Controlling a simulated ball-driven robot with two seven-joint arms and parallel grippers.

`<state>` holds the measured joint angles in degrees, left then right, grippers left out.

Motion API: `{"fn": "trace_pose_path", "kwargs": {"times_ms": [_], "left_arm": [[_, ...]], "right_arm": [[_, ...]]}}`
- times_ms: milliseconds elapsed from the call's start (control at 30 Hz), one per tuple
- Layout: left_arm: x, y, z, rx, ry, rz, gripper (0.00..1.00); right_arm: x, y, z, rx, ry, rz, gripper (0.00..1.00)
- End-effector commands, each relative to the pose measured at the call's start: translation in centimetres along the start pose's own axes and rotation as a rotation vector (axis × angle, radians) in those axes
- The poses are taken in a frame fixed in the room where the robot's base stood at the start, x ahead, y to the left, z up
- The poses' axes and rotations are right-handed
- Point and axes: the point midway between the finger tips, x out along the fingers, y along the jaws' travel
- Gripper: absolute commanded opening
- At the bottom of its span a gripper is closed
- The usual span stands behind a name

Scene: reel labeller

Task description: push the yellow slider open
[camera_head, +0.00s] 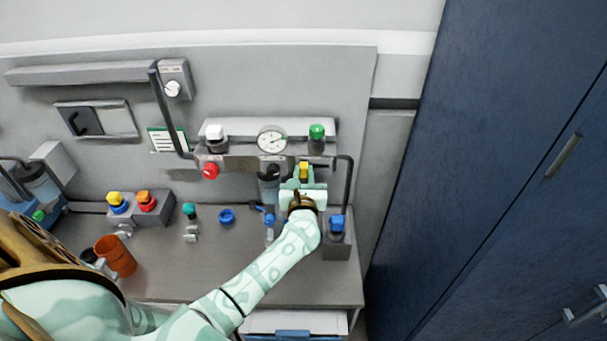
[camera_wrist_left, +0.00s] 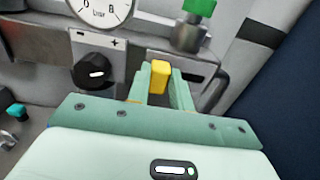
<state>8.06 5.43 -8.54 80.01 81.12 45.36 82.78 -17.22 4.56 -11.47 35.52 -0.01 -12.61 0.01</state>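The yellow slider (camera_head: 304,168) is a small knob on the grey panel, below the green-topped fitting and right of the black dial. In the left wrist view the yellow slider (camera_wrist_left: 160,76) shows between the fingertips. My left gripper (camera_head: 303,179) is at the panel. In the left wrist view its two green fingers (camera_wrist_left: 160,88) are apart, one on each side of the slider. I cannot tell whether either finger touches it. The slider's track is mostly hidden behind the gripper. My right gripper is in neither view.
A black dial (camera_wrist_left: 93,73) sits close left of the fingers. A gauge (camera_head: 271,140) and a green knob (camera_head: 316,131) are above. A dark bent handle (camera_head: 347,185) and a blue-topped block (camera_head: 336,224) stand close right. A blue cabinet (camera_head: 490,150) bounds the right side.

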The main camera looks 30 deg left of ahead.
Motion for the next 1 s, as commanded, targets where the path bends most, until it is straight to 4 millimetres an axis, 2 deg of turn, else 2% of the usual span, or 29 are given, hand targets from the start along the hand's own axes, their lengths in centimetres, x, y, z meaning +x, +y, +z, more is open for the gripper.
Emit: {"fn": "trace_pose_path", "kwargs": {"times_ms": [233, 500, 767, 800, 833, 867, 1000], "left_arm": [[0.0, -0.5, -0.2, -0.002, 0.001, 0.001, 0.00], [0.0, -4.3, -0.3, -0.004, 0.001, 0.000, 0.00], [-0.1, -4.5, 0.0, -0.001, 0.002, -0.003, 0.00], [-0.1, -4.5, 0.0, -0.001, 0.002, -0.003, 0.33], [-0.1, -4.5, 0.0, -0.001, 0.002, -0.003, 0.41], [-0.1, -4.5, 0.0, -0.001, 0.002, -0.002, 0.44], [0.0, -4.5, 0.0, -0.001, 0.001, -0.001, 0.44]], "right_arm": [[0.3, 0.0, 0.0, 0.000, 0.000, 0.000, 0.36], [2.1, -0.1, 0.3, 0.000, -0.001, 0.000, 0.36], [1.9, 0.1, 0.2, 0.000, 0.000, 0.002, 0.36], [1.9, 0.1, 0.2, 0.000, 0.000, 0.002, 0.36], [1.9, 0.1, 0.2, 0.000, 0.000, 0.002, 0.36], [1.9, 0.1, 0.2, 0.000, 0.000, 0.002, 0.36], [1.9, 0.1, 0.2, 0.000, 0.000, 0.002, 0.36]]}}
